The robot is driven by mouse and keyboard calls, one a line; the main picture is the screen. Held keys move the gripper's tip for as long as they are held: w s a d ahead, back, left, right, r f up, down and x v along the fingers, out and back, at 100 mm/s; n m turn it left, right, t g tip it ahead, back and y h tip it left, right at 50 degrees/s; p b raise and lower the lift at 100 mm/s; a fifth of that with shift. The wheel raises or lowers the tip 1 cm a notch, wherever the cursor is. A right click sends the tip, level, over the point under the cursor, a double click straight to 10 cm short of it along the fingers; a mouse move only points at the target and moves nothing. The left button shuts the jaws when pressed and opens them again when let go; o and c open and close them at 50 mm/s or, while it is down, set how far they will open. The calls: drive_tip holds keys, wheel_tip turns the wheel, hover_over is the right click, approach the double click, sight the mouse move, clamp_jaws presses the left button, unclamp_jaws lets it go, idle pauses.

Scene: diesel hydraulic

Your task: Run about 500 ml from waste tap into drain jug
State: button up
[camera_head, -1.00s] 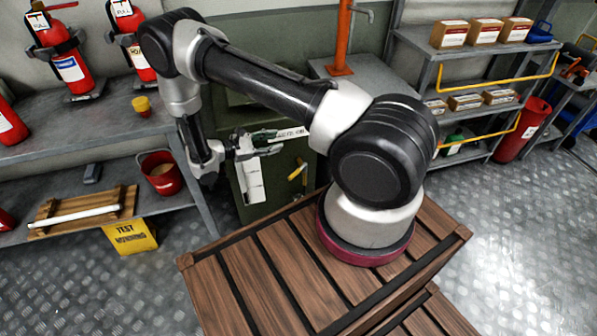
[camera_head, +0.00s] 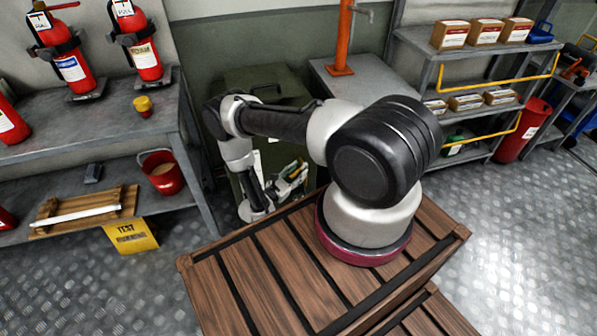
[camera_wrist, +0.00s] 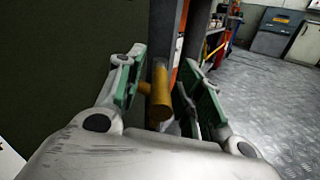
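The waste tap's yellow handle (camera_wrist: 160,92) shows in the wrist view, between the two green-padded fingers of my gripper (camera_wrist: 158,84). The fingers stand apart with a visible gap on the right side of the handle, so the gripper looks open. In the head view my gripper (camera_head: 292,178) is low in front of the dark green cabinet (camera_head: 262,82); there the arm and gripper hide the tap. I cannot make out the drain jug in either view.
The slatted wooden crate (camera_head: 250,290) is close in front of the cabinet. A grey shelf (camera_head: 90,125) with extinguishers and a red bucket (camera_head: 162,172) stands left. A steel bench (camera_head: 375,78) and an orange post (camera_head: 342,40) are right of the cabinet. Metal floor is open at right.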

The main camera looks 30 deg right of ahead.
drive_tip(key=shift+w+d, duration=0.2)
drive_tip(key=shift+d, duration=0.4)
drive_tip(key=shift+c, duration=0.4)
clamp_jaws()
